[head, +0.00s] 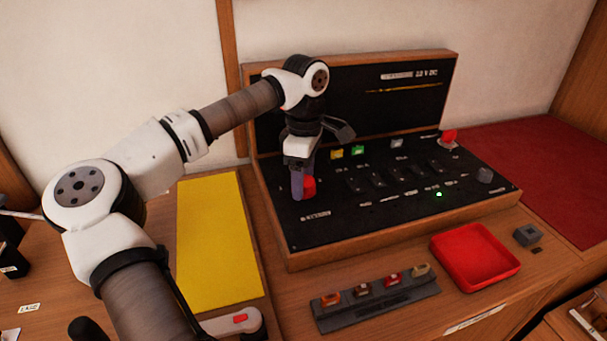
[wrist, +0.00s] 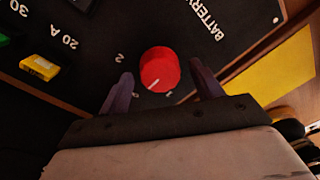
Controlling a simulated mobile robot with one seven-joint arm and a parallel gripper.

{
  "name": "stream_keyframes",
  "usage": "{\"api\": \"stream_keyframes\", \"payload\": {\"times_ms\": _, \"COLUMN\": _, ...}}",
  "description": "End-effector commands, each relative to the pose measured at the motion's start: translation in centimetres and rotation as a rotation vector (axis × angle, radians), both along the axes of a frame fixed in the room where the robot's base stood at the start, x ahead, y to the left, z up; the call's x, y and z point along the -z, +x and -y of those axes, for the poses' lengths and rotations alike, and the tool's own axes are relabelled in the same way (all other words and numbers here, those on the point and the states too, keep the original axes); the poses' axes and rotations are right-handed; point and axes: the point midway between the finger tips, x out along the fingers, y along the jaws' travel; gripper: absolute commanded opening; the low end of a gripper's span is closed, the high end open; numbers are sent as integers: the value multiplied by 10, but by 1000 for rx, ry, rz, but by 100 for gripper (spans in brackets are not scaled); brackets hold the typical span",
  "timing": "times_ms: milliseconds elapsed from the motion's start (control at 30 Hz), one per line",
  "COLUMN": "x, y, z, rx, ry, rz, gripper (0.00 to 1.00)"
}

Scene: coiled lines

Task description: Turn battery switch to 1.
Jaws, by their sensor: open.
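The battery switch is a round red knob (wrist: 160,70) with a white pointer line, set on the black panel near the printed word BATTERY in the wrist view. In the head view the red knob (head: 309,185) shows partly behind my gripper. My gripper (head: 302,186) points down at the panel's left part. In the wrist view my gripper (wrist: 160,88) is open, one finger on each side of the knob, with gaps to both. The pointer line runs toward the lower left in that view. A "2" is printed left of the knob; the other position marks are too small or hidden to read.
Yellow (head: 337,154) and green (head: 358,151) fuses sit behind the knob on the panel. Another red knob (head: 449,136) is at the panel's far right. A red tray (head: 474,256) and a fuse rack (head: 375,297) stand in front. A yellow mat (head: 211,240) lies left.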

Motion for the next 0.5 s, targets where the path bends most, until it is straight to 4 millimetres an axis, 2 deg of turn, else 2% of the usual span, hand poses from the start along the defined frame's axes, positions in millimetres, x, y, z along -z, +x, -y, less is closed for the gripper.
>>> {"api": "stream_keyframes", "payload": {"times_ms": 167, "x": 0, "y": 0, "z": 0, "rx": 0, "ry": 0, "rz": 0, "gripper": 64}}
{"api": "stream_keyframes", "payload": {"times_ms": 500, "x": 0, "y": 0, "z": 0, "rx": 0, "ry": 0, "rz": 0, "gripper": 21}}
